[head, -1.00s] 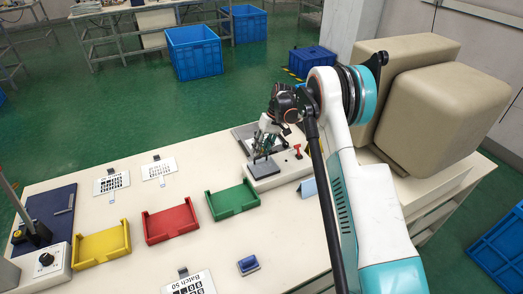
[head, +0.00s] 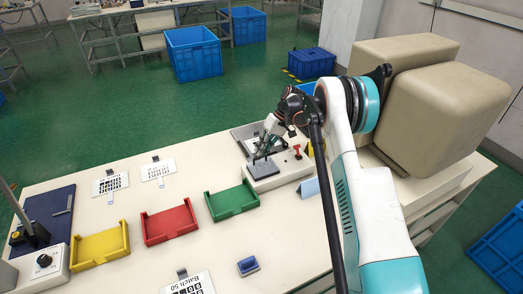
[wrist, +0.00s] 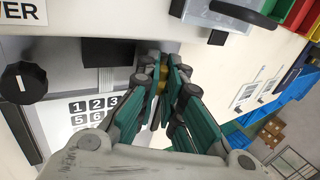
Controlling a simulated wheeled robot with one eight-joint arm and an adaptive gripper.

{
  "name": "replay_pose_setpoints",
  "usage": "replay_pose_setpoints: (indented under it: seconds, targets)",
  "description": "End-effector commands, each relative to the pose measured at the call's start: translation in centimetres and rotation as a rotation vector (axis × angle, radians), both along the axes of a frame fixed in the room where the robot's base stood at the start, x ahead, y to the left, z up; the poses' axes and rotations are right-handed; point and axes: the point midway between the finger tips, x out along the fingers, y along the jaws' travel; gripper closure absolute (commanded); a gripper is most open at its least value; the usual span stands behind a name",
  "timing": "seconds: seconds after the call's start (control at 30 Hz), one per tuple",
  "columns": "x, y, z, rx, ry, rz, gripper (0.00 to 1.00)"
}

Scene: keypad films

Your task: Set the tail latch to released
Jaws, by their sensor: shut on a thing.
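A pale fixture (head: 262,184) stands near the back right end of the bench. My gripper (head: 262,152) is low over it, and the fingertips are hard to make out there. In the wrist view my gripper (wrist: 163,80) is shut on a small brass-coloured piece (wrist: 161,88), mostly hidden between the green-sided fingers. I cannot tell from its shape whether this piece is the tail latch. A white sheet with printed number keys (wrist: 88,108) lies beside the fingers, and a dark block (wrist: 108,52) is above it.
A black knob (wrist: 24,83) with a white mark is beside the number sheet. A red handle (head: 297,149) rises from the fixture's right side. Green (head: 232,201), red (head: 170,221) and yellow (head: 101,245) trays stand to the left.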

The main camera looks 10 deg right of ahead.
Motion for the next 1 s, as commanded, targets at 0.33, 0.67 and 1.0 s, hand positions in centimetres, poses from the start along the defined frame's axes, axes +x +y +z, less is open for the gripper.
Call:
replay_pose_setpoints:
  seconds: [0.33, 0.67, 1.0]
  targets:
    - [0.0, 0.0, 0.0, -0.002, -0.001, -0.001, 0.72]
    - [0.0, 0.1, 0.0, -0.012, -0.001, 0.001, 0.72]
    - [0.0, 0.1, 2.2, -0.178, -0.035, 0.0, 0.72]
